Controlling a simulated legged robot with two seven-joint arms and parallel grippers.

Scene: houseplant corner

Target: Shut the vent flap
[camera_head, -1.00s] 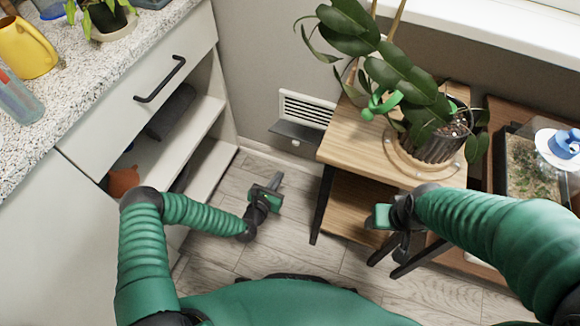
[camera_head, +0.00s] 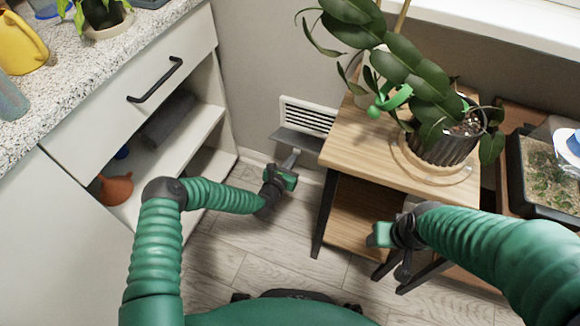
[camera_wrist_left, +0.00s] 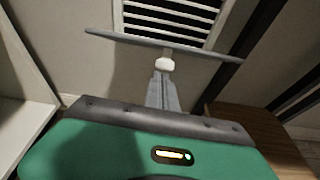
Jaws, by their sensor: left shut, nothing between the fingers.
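The white slatted vent (camera_head: 310,114) is low on the wall, left of the wooden table. Its grey flap (camera_head: 300,139) is open, sticking out below the uncovered slats. In the left wrist view the flap (camera_wrist_left: 200,52) shows nearly edge-on as a grey bar, with a small white knob (camera_wrist_left: 165,65) at its front edge. My left gripper (camera_head: 290,159) is shut and empty, its fingertips just below the flap by the knob; in the left wrist view the fingers (camera_wrist_left: 161,78) point at the knob, and I cannot tell whether they touch. My right gripper (camera_head: 384,236) hangs before the table, its jaws unclear.
The wooden table (camera_head: 362,150) with a potted plant (camera_head: 445,143) stands right of the vent. A white cabinet (camera_head: 110,90) with open shelves is on the left. A terrarium (camera_head: 545,170) is at the far right. Bare floor lies between cabinet and table.

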